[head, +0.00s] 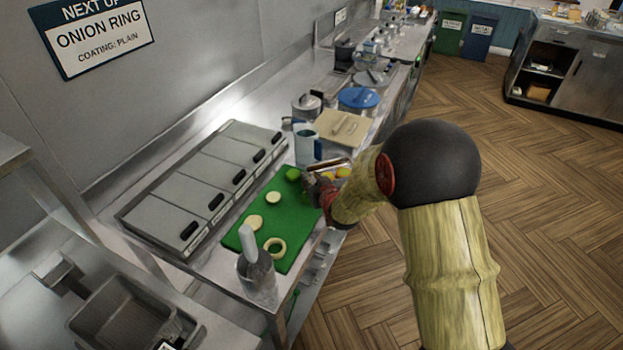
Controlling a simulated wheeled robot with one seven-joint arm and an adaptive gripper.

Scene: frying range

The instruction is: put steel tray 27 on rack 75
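My gripper (312,183) is over the far right end of the green cutting board, seen from behind and partly hidden by my own arm. I cannot tell whether it is open or shut, or whether it holds anything. Just beyond it is a small shiny metal-edged container (328,163) with yellow and orange pieces by it; my arm hides part of it. No number 27 is readable, so I cannot tell whether this is steel tray 27. No rack marked 75 can be made out.
The green board (284,200) holds pale rings and slices. Lidded steel bins (205,185) line the wall side. A steel cup (257,278) with a handled tool stands at the near end. A blue-lidded pot (358,98) stands further back. The wooden floor (540,200) at right is clear.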

